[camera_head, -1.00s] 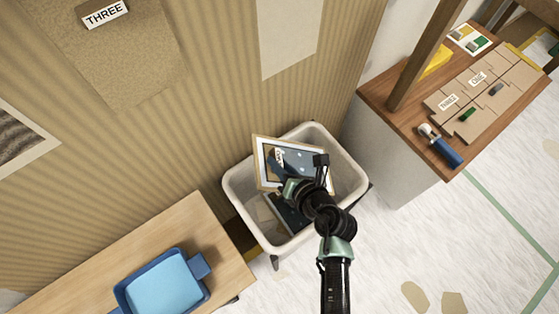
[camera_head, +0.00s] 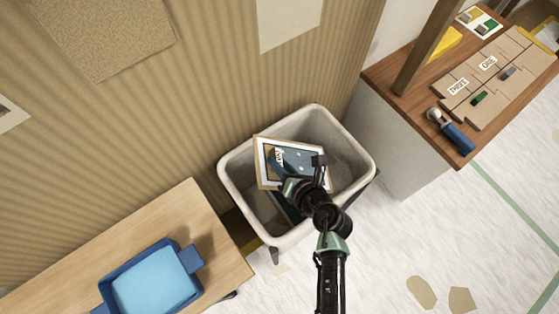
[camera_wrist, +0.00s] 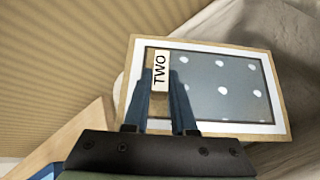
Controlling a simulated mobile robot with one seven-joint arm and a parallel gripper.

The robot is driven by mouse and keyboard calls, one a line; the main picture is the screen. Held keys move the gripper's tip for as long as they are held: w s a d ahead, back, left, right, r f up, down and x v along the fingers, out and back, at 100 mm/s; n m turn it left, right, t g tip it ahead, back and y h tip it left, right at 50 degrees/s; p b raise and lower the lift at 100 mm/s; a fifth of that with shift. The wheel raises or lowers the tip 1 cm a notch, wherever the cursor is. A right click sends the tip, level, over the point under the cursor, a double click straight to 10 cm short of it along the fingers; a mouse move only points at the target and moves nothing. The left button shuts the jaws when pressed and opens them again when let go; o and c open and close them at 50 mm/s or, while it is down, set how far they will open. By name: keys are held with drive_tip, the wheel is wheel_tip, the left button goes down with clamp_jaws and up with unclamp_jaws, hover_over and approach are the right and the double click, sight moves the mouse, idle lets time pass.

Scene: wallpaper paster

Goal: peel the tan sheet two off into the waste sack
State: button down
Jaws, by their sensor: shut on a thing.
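A sheet with a tan edge, a white border and a dotted grey-blue middle (camera_head: 308,165) carries a small tag reading TWO. It also shows in the wrist view (camera_wrist: 220,90), with the tag (camera_wrist: 160,72) between my finger ends. My gripper (camera_head: 282,170) is shut on this sheet at the tag; its blue fingers (camera_wrist: 168,95) show in the wrist view. The sheet is over the open mouth of the pale waste sack (camera_head: 352,138); whether it touches the sack is unclear. A dark blue piece, partly hidden, shows below the sheet inside the sack.
A striped wall (camera_head: 215,75) stands behind the sack, with a speckled tan sheet (camera_head: 105,35) and a plain pale sheet (camera_head: 288,22). A wooden table with a blue tray (camera_head: 155,285) is at left. A workbench (camera_head: 400,115) with cardboard pieces and a blue-handled tool (camera_head: 455,135) is at right.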

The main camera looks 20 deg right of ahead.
drive_tip(key=c, duration=0.7)
unclamp_jaws()
drive_tip(key=shift+o, duration=0.2)
drive_tip(key=p+v, duration=0.2)
drive_tip(key=v, duration=1.1)
drive_tip(key=shift+p, duration=0.4)
